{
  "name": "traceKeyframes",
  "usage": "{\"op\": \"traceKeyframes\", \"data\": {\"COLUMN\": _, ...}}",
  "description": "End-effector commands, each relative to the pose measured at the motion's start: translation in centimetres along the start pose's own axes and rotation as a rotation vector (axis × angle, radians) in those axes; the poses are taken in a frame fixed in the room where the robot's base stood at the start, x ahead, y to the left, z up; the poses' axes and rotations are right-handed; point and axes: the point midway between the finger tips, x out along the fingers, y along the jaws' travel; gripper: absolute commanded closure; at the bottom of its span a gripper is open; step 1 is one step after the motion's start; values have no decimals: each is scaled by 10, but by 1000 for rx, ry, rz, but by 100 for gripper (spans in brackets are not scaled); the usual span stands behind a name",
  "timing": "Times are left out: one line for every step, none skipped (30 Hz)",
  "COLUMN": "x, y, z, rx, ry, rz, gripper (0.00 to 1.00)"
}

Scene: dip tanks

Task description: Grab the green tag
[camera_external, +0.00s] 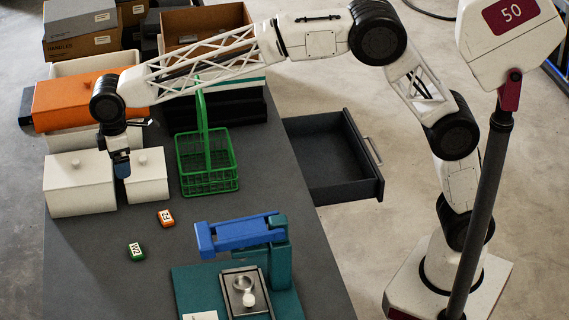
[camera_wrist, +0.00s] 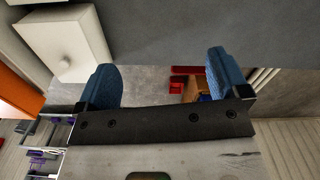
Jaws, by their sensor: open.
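The green tag (camera_external: 136,252) lies flat on the dark grey table in the external view, with a white label on top that seems to read "ZV". My gripper (camera_external: 121,166) is above and behind it, beside the white lidded boxes and well apart from the tag. In the wrist view my gripper (camera_wrist: 162,80) shows two blue fingertips spread wide with nothing between them. The green tag does not show in the wrist view.
An orange tag (camera_external: 165,218) lies close behind the green one. White boxes (camera_external: 80,187) and (camera_external: 147,178) stand behind on the left. A green wire basket (camera_external: 207,187) and a blue-and-teal press (camera_external: 240,232) stand to the right. The table around the green tag is clear.

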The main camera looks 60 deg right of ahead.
Motion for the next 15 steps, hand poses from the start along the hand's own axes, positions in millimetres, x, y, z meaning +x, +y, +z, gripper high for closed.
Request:
{"op": "traceKeyframes", "data": {"x": 3, "y": -2, "z": -4, "rx": -5, "ry": -2, "rz": -1, "gripper": 6}}
{"op": "traceKeyframes", "data": {"x": 10, "y": -2, "z": -4, "rx": -5, "ry": -5, "rz": -2, "gripper": 6}}
{"op": "traceKeyframes", "data": {"x": 19, "y": -2, "z": -3, "rx": -4, "ry": -5, "rz": -2, "gripper": 6}}
{"op": "traceKeyframes", "data": {"x": 25, "y": -2, "z": -3, "rx": -4, "ry": -5, "rz": -2, "gripper": 6}}
{"op": "traceKeyframes", "data": {"x": 31, "y": -2, "z": -3, "rx": -4, "ry": -5, "rz": -2, "gripper": 6}}
{"op": "traceKeyframes", "data": {"x": 40, "y": -2, "z": -3, "rx": -4, "ry": -5, "rz": -2, "gripper": 6}}
{"op": "traceKeyframes", "data": {"x": 47, "y": -2, "z": -3, "rx": -4, "ry": -5, "rz": -2, "gripper": 6}}
{"op": "traceKeyframes", "data": {"x": 54, "y": -2, "z": -3, "rx": -4, "ry": -4, "rz": -2, "gripper": 6}}
{"op": "traceKeyframes", "data": {"x": 63, "y": -2, "z": -2, "rx": -4, "ry": -5, "rz": -2, "gripper": 6}}
{"op": "traceKeyframes", "data": {"x": 73, "y": -2, "z": -2, "rx": -4, "ry": -6, "rz": -2, "gripper": 6}}
{"op": "traceKeyframes", "data": {"x": 81, "y": -2, "z": -2, "rx": -4, "ry": -5, "rz": -2, "gripper": 6}}
{"op": "traceKeyframes", "data": {"x": 92, "y": -2, "z": -2, "rx": -4, "ry": -5, "rz": -2, "gripper": 6}}
{"op": "traceKeyframes", "data": {"x": 103, "y": -2, "z": -2, "rx": -4, "ry": -5, "rz": -2, "gripper": 6}}
{"op": "traceKeyframes", "data": {"x": 113, "y": -2, "z": -2, "rx": -4, "ry": -6, "rz": -2, "gripper": 6}}
{"op": "traceKeyframes", "data": {"x": 127, "y": -2, "z": -2, "rx": -4, "ry": -6, "rz": -2, "gripper": 6}}
